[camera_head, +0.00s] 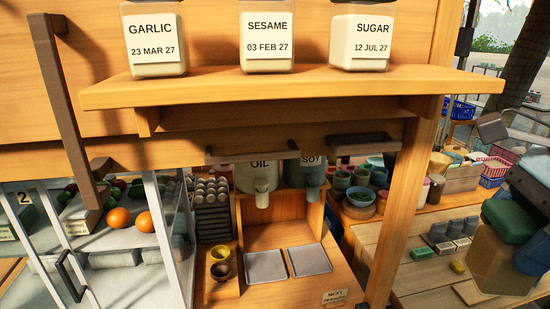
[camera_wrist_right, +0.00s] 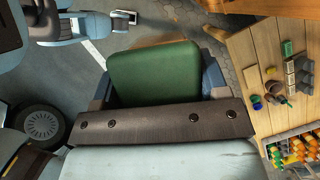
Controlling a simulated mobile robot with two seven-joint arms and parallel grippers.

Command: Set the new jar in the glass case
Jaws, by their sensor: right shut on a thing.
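My right gripper (camera_head: 515,230) is at the right edge of the head view, shut on a jar with a green lid and a tan body (camera_head: 495,265). In the right wrist view the green lid (camera_wrist_right: 153,72) sits between the blue-grey fingers. The body is mostly hidden below the lid there. The glass case (camera_head: 165,240) stands at the lower left of the head view, well left of the held jar. Oranges and other produce show behind its glass, and a dark handle is on its front. A blue-grey arm end in the wrist view, likely my left gripper (camera_wrist_right: 124,17), is too small to read.
A wooden shelf (camera_head: 280,88) with garlic, sesame and sugar jars crosses the top. Oil and soy dispensers (camera_head: 260,178) hang over two grey trays in the middle. A wooden post (camera_head: 405,205) stands between the case and the held jar. A counter (camera_head: 410,293) with small items lies at right.

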